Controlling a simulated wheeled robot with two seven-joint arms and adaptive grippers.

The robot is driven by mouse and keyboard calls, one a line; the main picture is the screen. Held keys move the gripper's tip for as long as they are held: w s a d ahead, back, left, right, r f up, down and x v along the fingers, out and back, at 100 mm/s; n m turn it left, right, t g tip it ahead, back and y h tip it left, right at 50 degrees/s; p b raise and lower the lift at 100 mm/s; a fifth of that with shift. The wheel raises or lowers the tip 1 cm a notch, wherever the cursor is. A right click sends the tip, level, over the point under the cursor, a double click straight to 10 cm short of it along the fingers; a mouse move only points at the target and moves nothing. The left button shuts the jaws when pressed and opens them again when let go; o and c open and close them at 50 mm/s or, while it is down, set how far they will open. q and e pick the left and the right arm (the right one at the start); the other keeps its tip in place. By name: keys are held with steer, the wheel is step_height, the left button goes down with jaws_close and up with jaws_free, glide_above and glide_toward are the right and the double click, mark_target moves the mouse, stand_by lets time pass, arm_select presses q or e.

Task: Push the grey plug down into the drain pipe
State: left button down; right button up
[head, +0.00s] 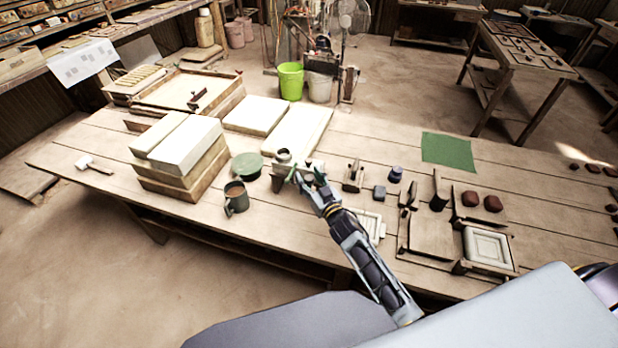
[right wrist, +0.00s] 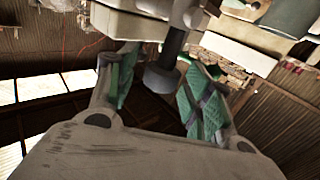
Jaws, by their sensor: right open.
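My right gripper (head: 300,172) reaches over the table's middle in the head view, beside a small pale, round pipe-like piece (head: 283,156) on a darker base. In the right wrist view my right gripper (right wrist: 158,62) is open, its green-padded fingers apart. A dark grey plug (right wrist: 163,77) with a wide head and narrower stem shows between the fingers. The plug is hard to make out in the head view. My left gripper is out of view.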

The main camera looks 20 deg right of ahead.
steer(key=shift+w+a, duration=0.1)
steer(key=shift+w, duration=0.15)
jaws_close()
stand_by(0.3)
